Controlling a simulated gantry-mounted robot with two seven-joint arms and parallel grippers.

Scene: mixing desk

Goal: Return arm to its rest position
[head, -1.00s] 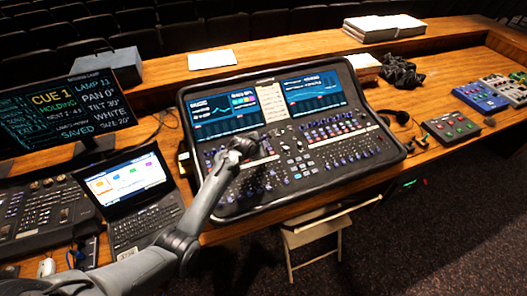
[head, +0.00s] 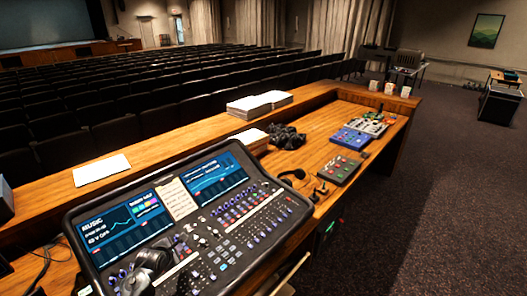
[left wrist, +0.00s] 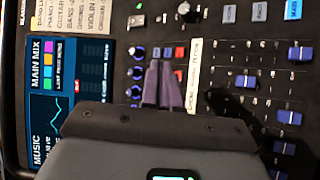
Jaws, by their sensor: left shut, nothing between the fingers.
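The mixing desk (head: 190,230) is a dark console with two lit screens, rows of knobs and faders, at the lower left of the head view. My left gripper (head: 140,280) is partly cut off by the bottom edge of that view, over the desk's controls below the left screen (head: 127,225). In the left wrist view, the left gripper's fingers (left wrist: 162,72) are shut together with nothing between them. They are over the knobs and faders beside the music screen (left wrist: 70,70). Whether the fingertips touch the panel I cannot tell. My right gripper is not in view.
White paper stacks (head: 260,104) and a loose sheet (head: 101,169) lie on the raised wooden ledge. Open carpet (head: 450,200) lies further right.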

